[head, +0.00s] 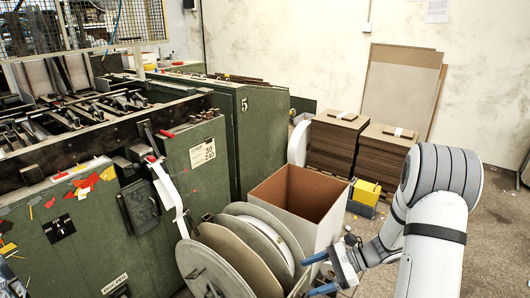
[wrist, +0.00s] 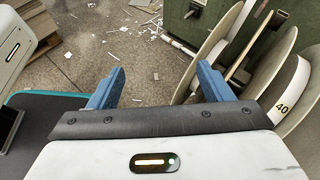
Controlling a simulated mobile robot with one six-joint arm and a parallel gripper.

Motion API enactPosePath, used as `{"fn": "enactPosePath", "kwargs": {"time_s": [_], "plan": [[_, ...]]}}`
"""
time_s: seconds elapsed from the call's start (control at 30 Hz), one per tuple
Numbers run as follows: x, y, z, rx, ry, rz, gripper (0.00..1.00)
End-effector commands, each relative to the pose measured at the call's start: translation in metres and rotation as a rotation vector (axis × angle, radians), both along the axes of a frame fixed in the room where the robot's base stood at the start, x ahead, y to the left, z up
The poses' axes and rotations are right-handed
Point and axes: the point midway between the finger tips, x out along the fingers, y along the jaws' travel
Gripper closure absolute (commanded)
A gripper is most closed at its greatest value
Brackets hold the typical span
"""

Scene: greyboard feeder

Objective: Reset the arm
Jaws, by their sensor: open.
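My gripper (head: 318,274) is at the lower middle of the head view, with its blue fingers apart and nothing between them. It hangs just right of the round reels and in front of the open box. In the wrist view my gripper (wrist: 160,88) shows both blue fingers spread wide over bare floor. My white and grey arm bends down from the right side of the head view.
Grey reels (head: 258,245) stand close left of my gripper; they also show in the wrist view (wrist: 285,90). An open box (head: 325,230) stands behind it. A green machine (head: 100,220) fills the left. Board stacks (head: 385,155) stand at the back. Paper scraps (wrist: 110,30) litter the floor.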

Motion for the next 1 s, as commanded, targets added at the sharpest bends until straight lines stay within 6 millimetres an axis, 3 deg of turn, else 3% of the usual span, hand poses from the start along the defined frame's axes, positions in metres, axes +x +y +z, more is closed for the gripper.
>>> {"fn": "enactPosePath", "kwargs": {"time_s": [0.03,0.4,0.8,1.0], "plan": [[-0.009,0.006,0.033,-0.052,-0.049,0.064,0.27],[-0.083,0.019,0.164,-0.421,-0.390,0.511,0.27],[-0.149,0.001,0.283,-0.822,-0.798,0.955,0.27],[-0.166,-0.009,0.321,-0.976,-0.951,1.107,0.27]]}}
